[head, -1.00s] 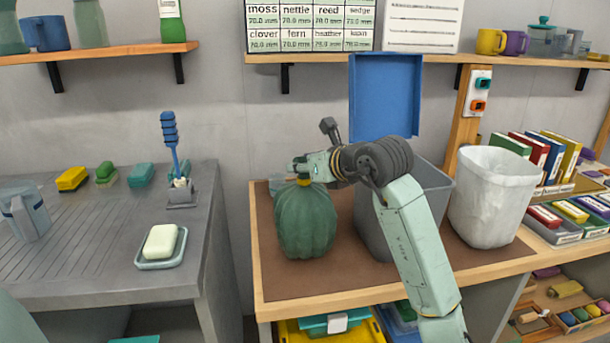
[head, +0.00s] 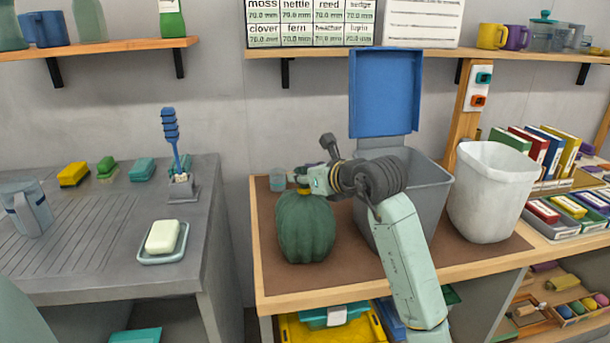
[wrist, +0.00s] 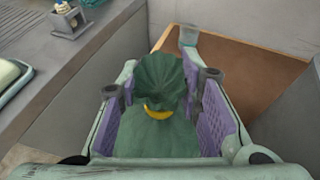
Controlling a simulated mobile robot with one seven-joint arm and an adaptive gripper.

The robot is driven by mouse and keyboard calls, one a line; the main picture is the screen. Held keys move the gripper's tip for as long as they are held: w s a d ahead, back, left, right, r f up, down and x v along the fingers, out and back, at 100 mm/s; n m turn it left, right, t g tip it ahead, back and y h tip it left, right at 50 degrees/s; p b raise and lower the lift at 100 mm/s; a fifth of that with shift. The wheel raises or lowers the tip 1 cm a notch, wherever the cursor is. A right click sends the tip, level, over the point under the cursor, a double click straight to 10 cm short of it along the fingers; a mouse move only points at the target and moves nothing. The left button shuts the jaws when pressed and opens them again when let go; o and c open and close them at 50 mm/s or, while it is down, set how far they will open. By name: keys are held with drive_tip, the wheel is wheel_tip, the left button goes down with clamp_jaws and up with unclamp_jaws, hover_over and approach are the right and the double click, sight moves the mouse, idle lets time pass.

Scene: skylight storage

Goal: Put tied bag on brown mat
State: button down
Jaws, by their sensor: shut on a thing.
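The tied bag (head: 305,229) is dark green and round, with a gathered top and a yellow tie. My gripper (head: 302,181) is shut on its neck from above, and the bag hangs upright below it. In the wrist view the bag's fanned top (wrist: 161,82) and yellow tie show between the two purple-padded fingers. The brown mat (head: 350,281) covers the wooden table's top. The bag is over the left part of the mat; whether its hidden underside touches the mat I cannot tell.
A grey bin (head: 428,195) with a raised blue lid (head: 385,92) stands on the mat behind my arm. A white bin (head: 492,195) is to its right. A small clear cup (head: 277,180) stands at the back left corner. The mat's front strip is clear.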

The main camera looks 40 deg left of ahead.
drive_tip(key=c, duration=1.2)
unclamp_jaws()
drive_tip(key=shift+o, duration=0.2)
